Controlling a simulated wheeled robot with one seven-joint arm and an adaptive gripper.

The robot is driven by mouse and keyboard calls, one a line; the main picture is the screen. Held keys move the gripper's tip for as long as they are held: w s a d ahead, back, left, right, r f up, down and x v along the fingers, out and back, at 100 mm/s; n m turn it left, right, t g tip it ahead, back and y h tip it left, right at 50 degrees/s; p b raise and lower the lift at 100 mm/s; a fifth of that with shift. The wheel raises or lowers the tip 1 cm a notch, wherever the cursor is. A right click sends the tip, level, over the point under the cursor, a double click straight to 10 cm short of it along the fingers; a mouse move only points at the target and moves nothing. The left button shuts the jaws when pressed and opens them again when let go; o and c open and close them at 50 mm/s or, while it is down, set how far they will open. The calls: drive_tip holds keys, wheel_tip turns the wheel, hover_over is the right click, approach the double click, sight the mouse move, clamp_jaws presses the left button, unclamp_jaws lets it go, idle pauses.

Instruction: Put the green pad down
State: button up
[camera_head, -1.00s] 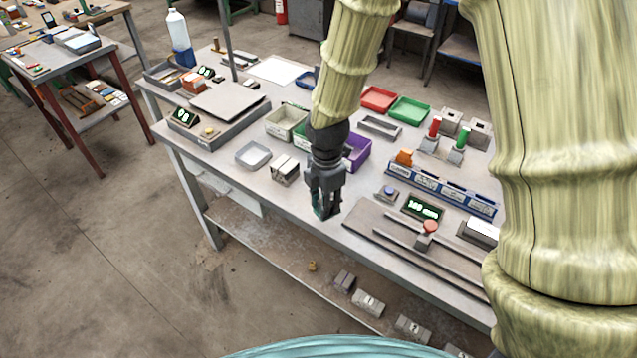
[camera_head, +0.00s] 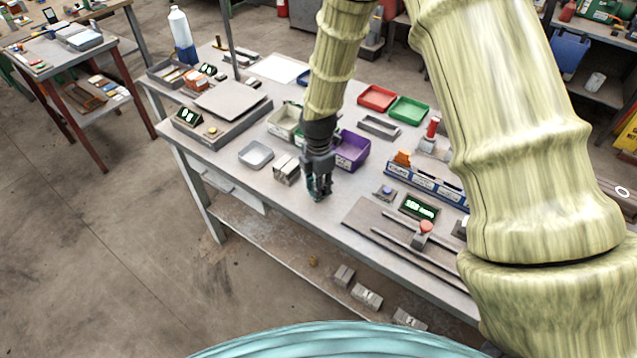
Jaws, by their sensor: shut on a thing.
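My gripper (camera_head: 319,193) points down over the front part of the workbench (camera_head: 228,172), to the right of the grey blocks and left of the slide rail. Its jaws are shut on a small dark green piece, the green pad (camera_head: 314,189), which shows only as a sliver between the fingers. The fingers hide most of the pad. The fingertips are close to the bench top; I cannot tell whether the pad touches it.
Grey blocks (camera_head: 287,168) stand just left of my gripper. A purple bin (camera_head: 351,151) is behind it. A white dish (camera_head: 255,155), a scale (camera_head: 228,106), red (camera_head: 377,97) and green (camera_head: 409,110) trays and a display (camera_head: 419,207) are around. Bare bench lies in front.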

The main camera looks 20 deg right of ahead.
drive_tip(key=shift+f, duration=0.35)
drive_tip(key=shift+f, duration=0.2)
drive_tip(key=o, duration=0.9)
wheel_tip(320, 180, up, 12)
drive_tip(key=b, duration=0.3)
drive_tip(key=shift+r+b, duration=0.2)
drive_tip(key=shift+b, duration=0.1)
